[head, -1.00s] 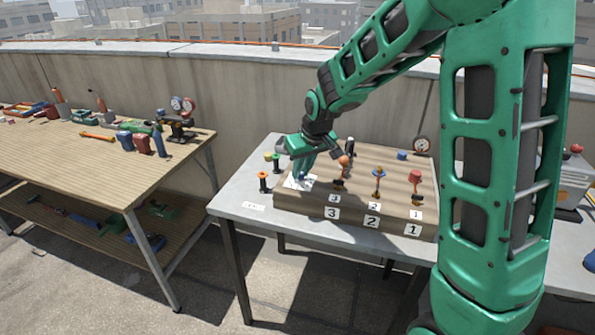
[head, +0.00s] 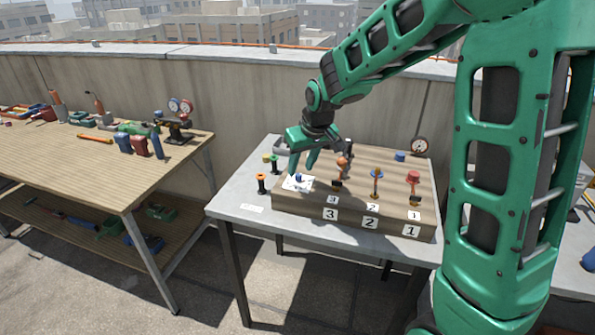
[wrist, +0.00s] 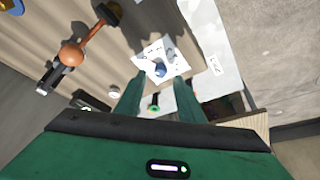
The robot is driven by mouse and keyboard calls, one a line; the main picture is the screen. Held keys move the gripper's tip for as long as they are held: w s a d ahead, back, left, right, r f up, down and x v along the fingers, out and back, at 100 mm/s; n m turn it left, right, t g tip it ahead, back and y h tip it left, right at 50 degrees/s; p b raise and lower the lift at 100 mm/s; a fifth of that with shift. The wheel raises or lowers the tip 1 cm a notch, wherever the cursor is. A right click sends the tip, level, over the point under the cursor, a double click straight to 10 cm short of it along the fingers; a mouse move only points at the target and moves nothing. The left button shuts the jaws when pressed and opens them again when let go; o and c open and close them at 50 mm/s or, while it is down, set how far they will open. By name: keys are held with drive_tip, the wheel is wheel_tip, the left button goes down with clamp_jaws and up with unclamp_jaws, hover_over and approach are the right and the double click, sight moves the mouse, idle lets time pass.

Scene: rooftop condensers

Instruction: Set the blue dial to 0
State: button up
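The blue dial (head: 298,180) sits on a white marked plate (head: 291,187) at the left end of the wooden panel (head: 350,212). In the wrist view the dial (wrist: 159,69) lies on its plate (wrist: 177,62), just beyond my fingertips and between their lines. The marks on the plate are too small to read, so I cannot tell its setting. My gripper (head: 301,168) points down just above the dial, its two green fingers apart. In the wrist view my gripper (wrist: 158,82) is open with nothing between the fingertips.
Levers with an orange ball (head: 342,162) and a red knob (head: 413,177) stand right of the dial. Orange (head: 261,180) and green (head: 275,161) knobbed posts stand at left. A gauge (head: 420,145) is behind. A tool-covered wooden workbench (head: 75,160) stands left.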

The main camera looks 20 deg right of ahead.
drive_tip(key=v, duration=0.7)
drive_tip(key=shift+r, duration=0.35)
drive_tip(key=shift+s, duration=0.1)
drive_tip(key=s+d+m+g+h, duration=0.15)
drive_tip(key=s+d+m, duration=0.25)
drive_tip(key=s+d, duration=0.85)
drive_tip(key=s+d+f+m+g, duration=0.1)
drive_tip(key=s+f+m, duration=0.1)
drive_tip(key=s, duration=0.9)
drive_tip(key=s+d+f+m+g, duration=0.2)
drive_tip(key=s, duration=1)
drive_tip(key=shift+y, duration=0.45)
drive_tip(key=shift+f, duration=0.1)
drive_tip(key=shift+w+f, duration=0.25)
drive_tip(key=shift+w, duration=0.4)
